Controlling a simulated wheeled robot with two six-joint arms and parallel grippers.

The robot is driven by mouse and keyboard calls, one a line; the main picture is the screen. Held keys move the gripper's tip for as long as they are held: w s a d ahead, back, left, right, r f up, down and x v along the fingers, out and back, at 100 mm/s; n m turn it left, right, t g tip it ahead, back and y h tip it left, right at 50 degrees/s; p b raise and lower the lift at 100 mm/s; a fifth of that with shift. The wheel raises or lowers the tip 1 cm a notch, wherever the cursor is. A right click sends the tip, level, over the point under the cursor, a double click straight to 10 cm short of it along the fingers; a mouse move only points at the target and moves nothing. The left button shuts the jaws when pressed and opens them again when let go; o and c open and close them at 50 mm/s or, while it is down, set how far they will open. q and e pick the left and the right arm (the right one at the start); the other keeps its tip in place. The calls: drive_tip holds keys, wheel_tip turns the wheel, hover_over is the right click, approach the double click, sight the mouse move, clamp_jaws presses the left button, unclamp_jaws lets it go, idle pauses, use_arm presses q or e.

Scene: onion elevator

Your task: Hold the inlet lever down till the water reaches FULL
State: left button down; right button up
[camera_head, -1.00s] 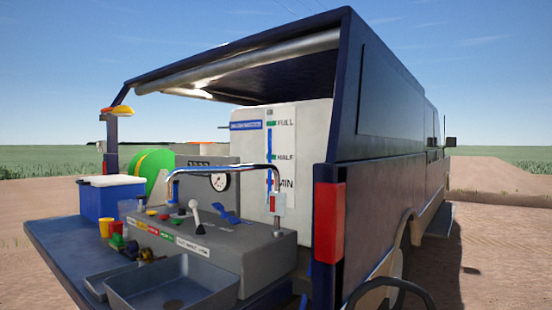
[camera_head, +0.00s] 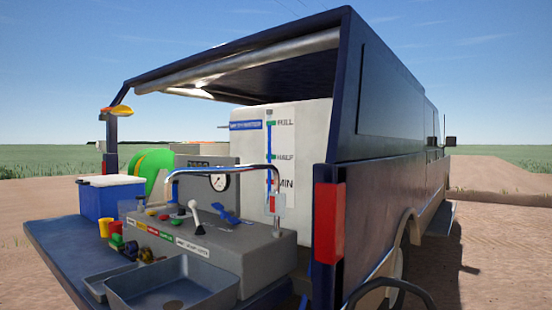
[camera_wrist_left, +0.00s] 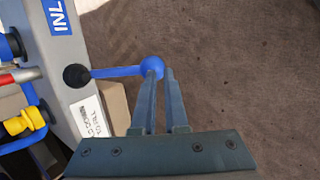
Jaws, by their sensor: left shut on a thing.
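The white water tank (camera_head: 308,140) stands in the back of the truck. Its gauge (camera_head: 270,145) has FULL, HALF and MIN marks, and its blue column reaches close to the green FULL mark (camera_head: 271,123); the exact top is too small to tell. In the left wrist view the inlet lever (camera_wrist_left: 115,72) is a blue rod from a black pivot to a blue ball knob, beside a blue label reading "INL". My left gripper (camera_wrist_left: 161,76) is shut on the lever's ball end. The head view shows neither gripper.
A grey control panel (camera_head: 180,240) with small levers and knobs sits on the tailgate behind a grey sink (camera_head: 170,285). A chrome tap pipe arches over it. A blue cooler (camera_head: 110,197) stands at the left. Dirt ground lies below the left gripper.

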use_arm(q)
drive_tip(key=s+a+f+p+v, duration=0.1)
drive_tip(key=s+p+v, duration=0.1)
drive_tip(key=p+v, duration=0.7)
drive_tip(key=shift+p+v, duration=0.3)
drive_tip(key=shift+v, duration=1.9)
drive_tip(key=shift+a+f, duration=0.1)
drive_tip(key=shift+a, duration=0.05)
drive_tip(key=s+d+r+m+g+y+p, duration=0.1)
drive_tip(key=s+r+m+p, duration=0.4)
drive_tip(key=p, duration=0.5)
drive_tip(key=s+d+r+m+g+y+p, duration=0.1)
drive_tip(key=s+r+m+g+y+p, duration=0.2)
drive_tip(key=r+m+p, duration=0.6)
wheel_tip(320, 180, up, 4)
drive_tip(key=s+y+p, duration=0.2)
drive_tip(key=y, duration=0.1)
drive_tip(key=shift+s+d+f, duration=0.2)
drive_tip(key=shift+s+d, duration=0.05)
drive_tip(key=shift+d, duration=0.05)
drive_tip(key=shift+d, duration=0.15)
